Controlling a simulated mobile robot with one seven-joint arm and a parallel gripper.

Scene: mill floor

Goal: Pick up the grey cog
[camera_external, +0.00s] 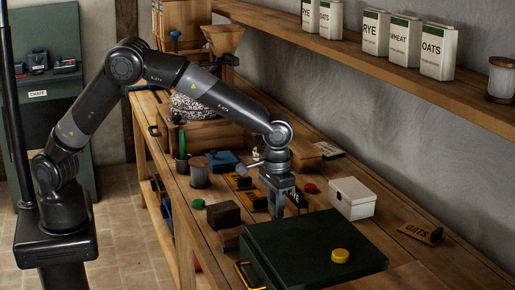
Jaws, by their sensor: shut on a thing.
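My gripper (278,214) points down over the workbench, just behind the dark green box lid. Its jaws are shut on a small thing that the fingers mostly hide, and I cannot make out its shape. I cannot pick out a grey cog anywhere else in the external view. Whether the held thing touches the bench or is lifted is not clear from this angle.
A dark green case (310,240) with a yellow round piece (340,256) lies in front. A white box (352,198) stands to the right, a dark brown block (223,214) to the left. Red caps, black packets and a spool (199,172) crowd the bench (180,225). A shelf (400,70) with tins runs above.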

